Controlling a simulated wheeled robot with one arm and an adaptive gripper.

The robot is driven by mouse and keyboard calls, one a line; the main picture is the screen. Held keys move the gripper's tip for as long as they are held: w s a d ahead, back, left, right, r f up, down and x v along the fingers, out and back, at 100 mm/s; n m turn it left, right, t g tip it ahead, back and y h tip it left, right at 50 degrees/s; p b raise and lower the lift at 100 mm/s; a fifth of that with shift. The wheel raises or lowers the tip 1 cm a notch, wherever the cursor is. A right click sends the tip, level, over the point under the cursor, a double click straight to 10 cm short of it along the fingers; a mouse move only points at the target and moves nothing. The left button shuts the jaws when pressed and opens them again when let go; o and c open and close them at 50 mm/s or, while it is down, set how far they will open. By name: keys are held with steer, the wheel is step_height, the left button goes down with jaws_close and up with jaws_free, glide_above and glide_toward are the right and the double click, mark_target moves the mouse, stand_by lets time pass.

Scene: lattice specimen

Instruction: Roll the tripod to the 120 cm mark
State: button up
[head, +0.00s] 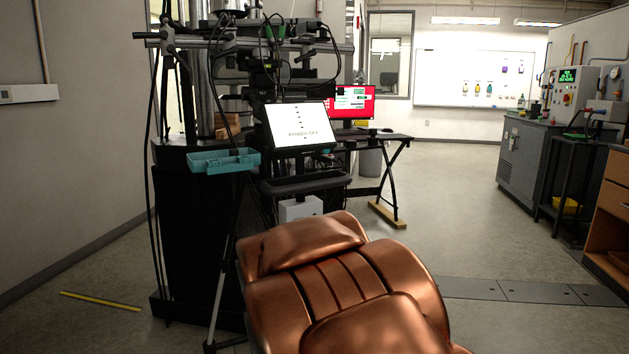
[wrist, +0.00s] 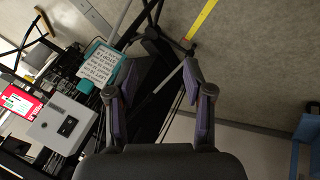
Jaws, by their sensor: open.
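The tripod shows in the head view as a thin leg (head: 222,280) slanting down to a dark foot near the bottom, close to a black cabinet. Its upper part merges with dark equipment and cables. In the wrist view, dark and silver tripod legs (wrist: 170,79) appear beyond and between my fingers. My gripper (wrist: 153,88) is open, with purple pads apart and nothing between them. I cannot tell how far the legs are from the pads. A yellow strip (head: 100,301) lies on the floor at left; a yellow strip (wrist: 203,18) also shows in the wrist view. No 120 cm marking is readable.
The black cabinet (head: 190,240) stands behind the tripod leg, with hanging cables and a teal tray (head: 224,160). A desk (head: 375,137) with a red screen (head: 351,101) stands farther back. Open floor (head: 455,210) lies to the right, before grey cabinets (head: 525,152).

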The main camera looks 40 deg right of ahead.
steer(key=w+d+r+n+t+h+p, duration=0.1)
steer(key=w+d+r+n+t+h, duration=0.15)
steer(key=w+d+r, duration=0.35)
steer(key=w+d+r+n+t+h+p, duration=0.1)
steer(key=w+d+r+n+t+p, duration=0.15)
steer(key=d+r, duration=0.45)
steer(key=n+t+y+p, duration=0.3)
steer(key=n+t+y, duration=0.2)
steer(key=n+t, duration=0.5)
glide_toward(317, 188)
steer(key=a+f+x, duration=0.1)
steer(key=x, duration=0.2)
steer(key=shift+w+d+r, duration=0.55)
steer(key=shift+r, duration=0.1)
steer(key=shift+h, duration=0.25)
steer(key=shift+x, duration=3.55)
steer(key=shift+c, duration=0.5)
jaws_close()
